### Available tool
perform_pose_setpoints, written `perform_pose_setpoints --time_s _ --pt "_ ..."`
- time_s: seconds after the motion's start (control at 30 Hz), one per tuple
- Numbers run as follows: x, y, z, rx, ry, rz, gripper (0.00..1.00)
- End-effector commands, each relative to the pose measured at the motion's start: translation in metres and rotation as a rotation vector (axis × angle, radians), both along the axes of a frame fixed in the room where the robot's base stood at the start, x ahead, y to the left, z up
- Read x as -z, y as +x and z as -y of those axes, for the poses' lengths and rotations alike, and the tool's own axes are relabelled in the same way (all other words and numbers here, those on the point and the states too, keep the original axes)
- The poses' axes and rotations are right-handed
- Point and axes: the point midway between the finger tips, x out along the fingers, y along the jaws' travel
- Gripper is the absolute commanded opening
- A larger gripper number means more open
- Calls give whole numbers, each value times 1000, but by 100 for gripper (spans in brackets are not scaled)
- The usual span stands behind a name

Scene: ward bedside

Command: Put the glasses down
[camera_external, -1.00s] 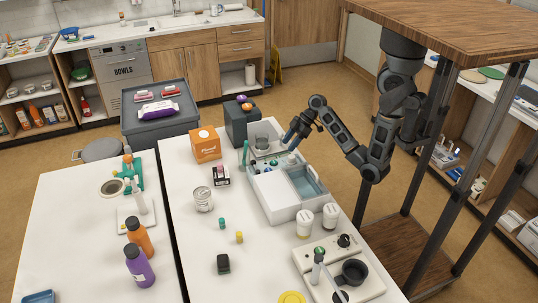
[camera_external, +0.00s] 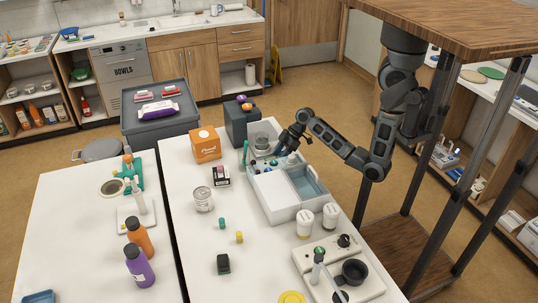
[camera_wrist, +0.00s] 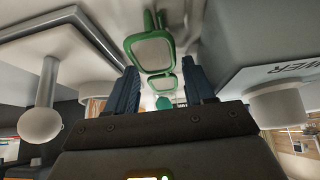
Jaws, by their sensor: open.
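The green-framed glasses (camera_wrist: 152,50) lie ahead of my gripper in the wrist view, with one lens nearer the fingertips and partly between them. My gripper (camera_wrist: 162,82) has its two dark blue fingers apart, one on either side, and no grip on the frame shows. In the external view my gripper (camera_external: 282,147) is low over the back part of the white divided box (camera_external: 283,213). A thin green upright shape (camera_external: 245,152) stands by the box's back left corner; I cannot tell whether it belongs to the glasses.
An orange carton (camera_external: 205,146) and a dark grey box (camera_external: 242,122) stand behind and left of the white box. Two white jars (camera_external: 305,221) stand at its front right. A can (camera_external: 202,199) is on the table.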

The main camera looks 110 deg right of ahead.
Motion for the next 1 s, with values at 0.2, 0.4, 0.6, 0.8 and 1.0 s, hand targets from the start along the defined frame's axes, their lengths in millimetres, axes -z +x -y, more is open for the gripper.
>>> perform_pose_setpoints --time_s 0.2,0.4,0.6,0.8,1.0 --pt "0 0 0 0 0 0 45" --pt "0 0 0 0 0 0 25" --pt "-1 0 0 0 0 1 6" --pt "-2 0 0 0 -1 1 6" --pt "-27 1 1 0 -5 4 6"
